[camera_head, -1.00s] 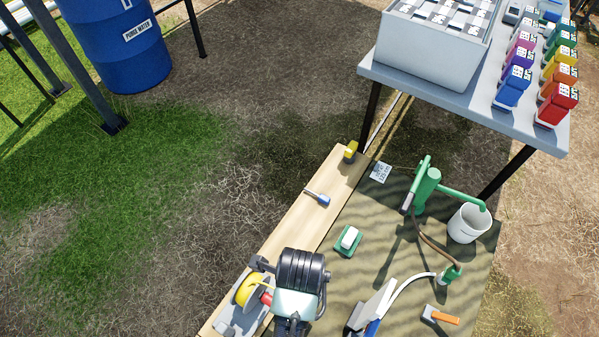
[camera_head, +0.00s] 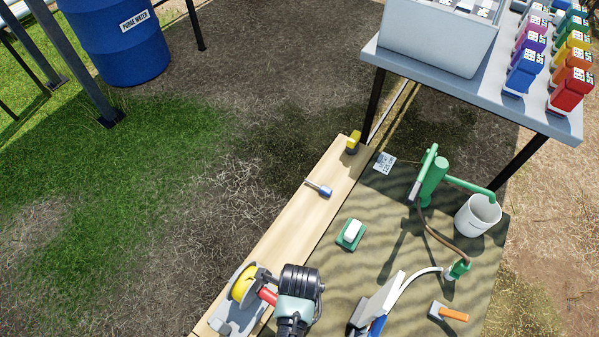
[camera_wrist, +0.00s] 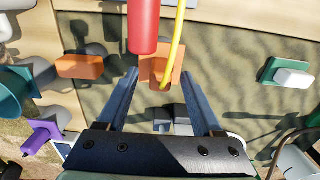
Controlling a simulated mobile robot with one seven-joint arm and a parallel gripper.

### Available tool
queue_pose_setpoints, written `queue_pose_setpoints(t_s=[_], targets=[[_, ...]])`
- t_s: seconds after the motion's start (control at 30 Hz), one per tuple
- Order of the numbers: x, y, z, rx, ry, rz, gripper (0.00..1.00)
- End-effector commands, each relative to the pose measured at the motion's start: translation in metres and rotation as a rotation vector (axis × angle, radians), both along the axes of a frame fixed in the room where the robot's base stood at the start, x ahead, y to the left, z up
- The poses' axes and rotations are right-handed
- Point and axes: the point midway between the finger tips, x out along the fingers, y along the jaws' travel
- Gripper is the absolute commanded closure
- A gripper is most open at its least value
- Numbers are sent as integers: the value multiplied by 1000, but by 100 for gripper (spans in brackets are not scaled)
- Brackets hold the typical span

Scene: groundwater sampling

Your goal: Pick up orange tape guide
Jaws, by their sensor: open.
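In the wrist view, an orange plate (camera_wrist: 160,62) lies between and beyond my gripper's fingertips (camera_wrist: 160,74). A yellow tape crosses in front of it. A second orange block (camera_wrist: 80,66) lies further left beside a grey part; I cannot tell for certain which orange piece is the tape guide. The two fingers are apart, and nothing is held. In the head view, my gripper (camera_head: 298,283) hangs over the near part of the bench, and its fingertips and the orange plate are hidden. The yellow tape reel (camera_head: 243,283) with a red handle (camera_head: 267,295) is just left of it.
A green tray with a white block (camera_head: 351,234) sits beyond my gripper. A white panel (camera_head: 378,297) stands close on the right. An orange-handled tool (camera_head: 453,314), green pump (camera_head: 432,180) and white bucket (camera_head: 477,214) are further right. The wooden plank (camera_head: 290,215) is mostly clear.

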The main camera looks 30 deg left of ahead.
Motion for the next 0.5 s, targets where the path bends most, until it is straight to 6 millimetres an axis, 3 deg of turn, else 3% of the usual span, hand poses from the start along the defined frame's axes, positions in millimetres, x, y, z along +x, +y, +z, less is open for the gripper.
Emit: queue_pose_setpoints(t_s=[0.3, 0.5], targets=[[1, 0, -5, 1, -2, -1, 34], [0, 0, -5, 1, -2, -1, 70]])
